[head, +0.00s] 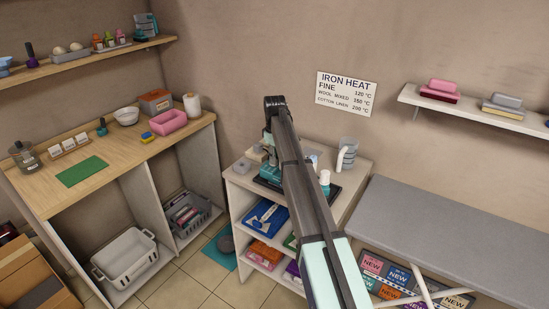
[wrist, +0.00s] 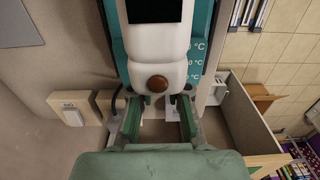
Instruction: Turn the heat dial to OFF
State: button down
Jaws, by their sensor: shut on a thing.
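In the wrist view a white part with a round brown spot (wrist: 157,83) lies in front of a teal panel (wrist: 199,35). I take this white part to be the heat dial. "°C" marks show at its right, and a dark rectangle is above it. The fingers of my gripper (wrist: 161,110) stand on either side of its lower end, shut on it. The exact contact is hard to see. In the head view the teal device (head: 268,182) sits on a small shelf unit, largely hidden by my arm. The dial's pointing direction cannot be read.
An IRON HEAT sign (head: 346,93) hangs on the wall behind. A grey bench (head: 450,235) lies to the right, a wooden counter (head: 105,158) to the left.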

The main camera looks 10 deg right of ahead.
jog(key=c, duration=1.4)
grip_release()
notch_tip(320, 180, up, 12)
